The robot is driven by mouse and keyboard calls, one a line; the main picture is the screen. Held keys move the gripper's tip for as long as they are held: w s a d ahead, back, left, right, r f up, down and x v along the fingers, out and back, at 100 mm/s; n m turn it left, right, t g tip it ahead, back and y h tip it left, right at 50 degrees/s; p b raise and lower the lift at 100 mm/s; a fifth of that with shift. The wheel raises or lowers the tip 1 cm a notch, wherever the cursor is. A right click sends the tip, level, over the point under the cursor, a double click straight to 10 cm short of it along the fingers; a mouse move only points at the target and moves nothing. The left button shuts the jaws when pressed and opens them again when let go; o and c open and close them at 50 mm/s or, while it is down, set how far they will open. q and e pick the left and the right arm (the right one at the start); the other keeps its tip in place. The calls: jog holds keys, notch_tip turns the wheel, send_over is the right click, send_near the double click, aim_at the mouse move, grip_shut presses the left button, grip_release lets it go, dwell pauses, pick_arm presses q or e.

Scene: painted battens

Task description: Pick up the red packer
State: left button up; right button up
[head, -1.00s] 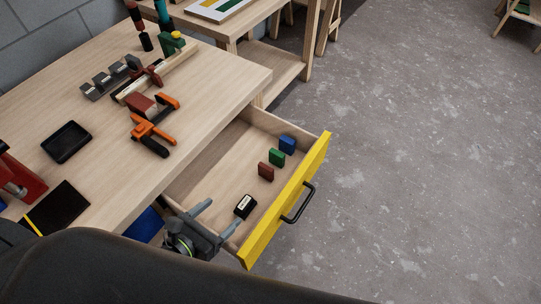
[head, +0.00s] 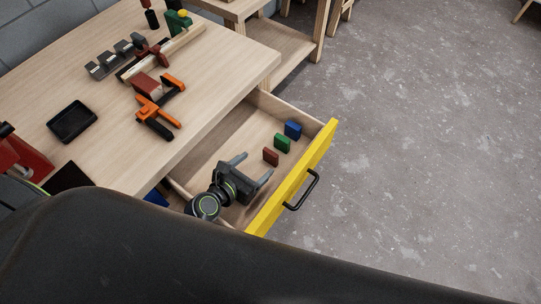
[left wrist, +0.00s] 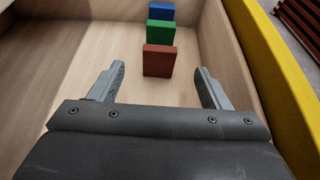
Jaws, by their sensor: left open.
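The red packer (head: 270,156) is a small flat block standing in the open drawer, nearest my gripper in a row with a green packer (head: 282,142) and a blue packer (head: 293,129). My left gripper (head: 254,169) is open and empty inside the drawer, just short of the red packer. In the left wrist view the red packer (left wrist: 159,60) stands upright ahead, between the lines of the two fingers (left wrist: 159,80) but beyond their tips. The green packer (left wrist: 160,32) and blue packer (left wrist: 162,11) stand behind it. My right gripper is not in view.
The drawer's yellow front (head: 291,182) with a black handle (head: 304,190) lies to the right, and the wooden bench (head: 205,108) overhangs on the left. An orange clamp (head: 157,115) and a black tray (head: 72,121) lie on the bench.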

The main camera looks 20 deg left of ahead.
aim_at(269, 154)
pick_arm(q)
jog(key=x, duration=0.5)
jog(key=shift+w+d+f, duration=0.1)
jog(key=shift+w+f, duration=0.05)
jog(key=shift+w, duration=0.15)
jog(key=c, duration=1.1)
